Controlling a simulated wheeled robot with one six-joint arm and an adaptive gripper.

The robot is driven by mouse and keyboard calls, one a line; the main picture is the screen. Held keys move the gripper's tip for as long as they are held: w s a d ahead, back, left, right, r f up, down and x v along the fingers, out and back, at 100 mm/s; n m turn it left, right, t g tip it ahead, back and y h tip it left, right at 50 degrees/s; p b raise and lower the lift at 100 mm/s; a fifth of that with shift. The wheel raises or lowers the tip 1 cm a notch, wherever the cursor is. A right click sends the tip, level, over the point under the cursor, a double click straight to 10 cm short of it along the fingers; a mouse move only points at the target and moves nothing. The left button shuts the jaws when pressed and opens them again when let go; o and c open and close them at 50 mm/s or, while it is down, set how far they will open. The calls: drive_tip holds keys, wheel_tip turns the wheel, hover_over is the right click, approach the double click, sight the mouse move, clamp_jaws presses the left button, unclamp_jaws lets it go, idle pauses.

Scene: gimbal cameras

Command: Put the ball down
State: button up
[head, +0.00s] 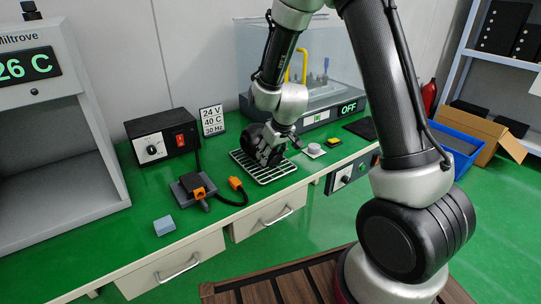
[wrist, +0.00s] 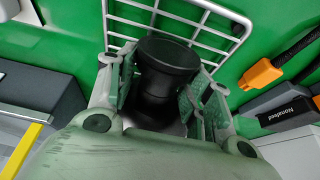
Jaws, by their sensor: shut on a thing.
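My gripper (head: 268,152) is low over a white wire rack (head: 277,177) on the green bench. In the wrist view my gripper (wrist: 164,78) has its two fingers on either side of a black thing (wrist: 168,54) with a flat round top and a narrower neck, and is shut on it. I see no plain ball; this black thing is what I hold. The rack (wrist: 215,38) lies behind it in the wrist view. Whether the black thing touches the rack I cannot tell; its lower part is hidden.
A clear-covered machine (head: 325,107) stands behind. A grey knob (head: 314,150) and yellow button (head: 333,142) sit to the right.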

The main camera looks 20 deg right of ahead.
drive_tip(key=shift+f, duration=0.25)
drive_tip(key=o, duration=1.4)
drive_tip(key=shift+f, duration=0.15)
drive_tip(key=s+d+r+m, duration=0.1)
drive_tip(key=s+d+r, duration=0.3)
drive_tip(key=s+r, duration=0.45)
drive_tip(key=s+d+r, duration=0.3)
drive_tip(key=s+r, duration=0.2)
drive_tip(key=r, duration=0.7)
drive_tip(key=s+d+r+m, duration=0.1)
drive_tip(key=s+d+r, duration=0.1)
drive_tip(key=s, duration=0.3)
drive_tip(key=s+d+r+h, duration=0.1)
drive_tip(key=s+d, duration=0.1)
drive_tip(key=s, duration=0.4)
drive_tip(key=s+d+r+m, duration=0.1)
drive_tip(key=s+d+r, duration=0.1)
drive_tip(key=s, duration=0.3)
drive_tip(key=shift+s+r+m, duration=0.3)
drive_tip(key=shift+s, duration=0.05)
